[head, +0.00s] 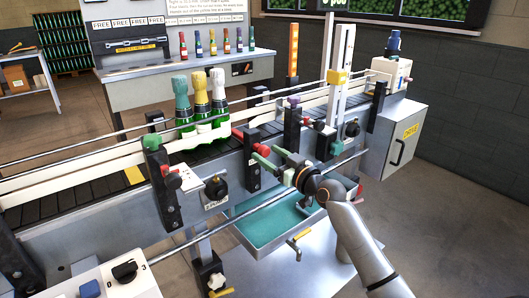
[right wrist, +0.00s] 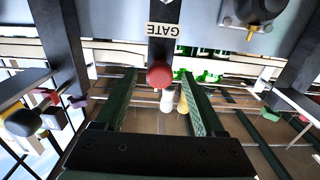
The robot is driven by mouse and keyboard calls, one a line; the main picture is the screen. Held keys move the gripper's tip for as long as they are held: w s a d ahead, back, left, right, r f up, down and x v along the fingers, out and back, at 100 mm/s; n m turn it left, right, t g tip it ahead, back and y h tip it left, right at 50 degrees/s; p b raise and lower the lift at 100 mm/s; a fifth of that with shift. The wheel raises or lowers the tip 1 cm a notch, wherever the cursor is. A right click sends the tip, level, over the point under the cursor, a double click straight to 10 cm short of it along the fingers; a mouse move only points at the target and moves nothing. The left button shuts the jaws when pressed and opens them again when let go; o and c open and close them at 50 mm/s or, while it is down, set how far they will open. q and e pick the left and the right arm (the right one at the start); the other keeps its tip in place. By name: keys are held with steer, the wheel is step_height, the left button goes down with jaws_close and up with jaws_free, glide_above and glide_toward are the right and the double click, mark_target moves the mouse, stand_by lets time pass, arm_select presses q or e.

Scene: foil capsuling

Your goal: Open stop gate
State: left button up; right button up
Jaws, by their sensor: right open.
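The stop gate's red ball knob (head: 237,132) sits on a dark post at the front rail of the conveyor. In the right wrist view the red knob (right wrist: 160,74) is at the end of a dark bar with a GATE label (right wrist: 164,29). My right gripper (head: 259,157) is open, its green fingers pointing at the gate post. In the right wrist view the right gripper (right wrist: 161,76) has one fingertip on each side of the knob; I see gaps and cannot tell how deep the knob is between them. My left gripper is out of view.
Three green bottles with green, gold and white foil tops (head: 201,97) stand on the conveyor (head: 105,188) behind the gate. A black knob (head: 215,188) is left of my gripper. A teal tray (head: 270,228) lies below my arm. Steel guide rails run along the conveyor.

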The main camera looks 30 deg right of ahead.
steer(key=shift+w, duration=1.2)
jaws_close()
steer(key=shift+s, duration=0.1)
stand_by(0.5)
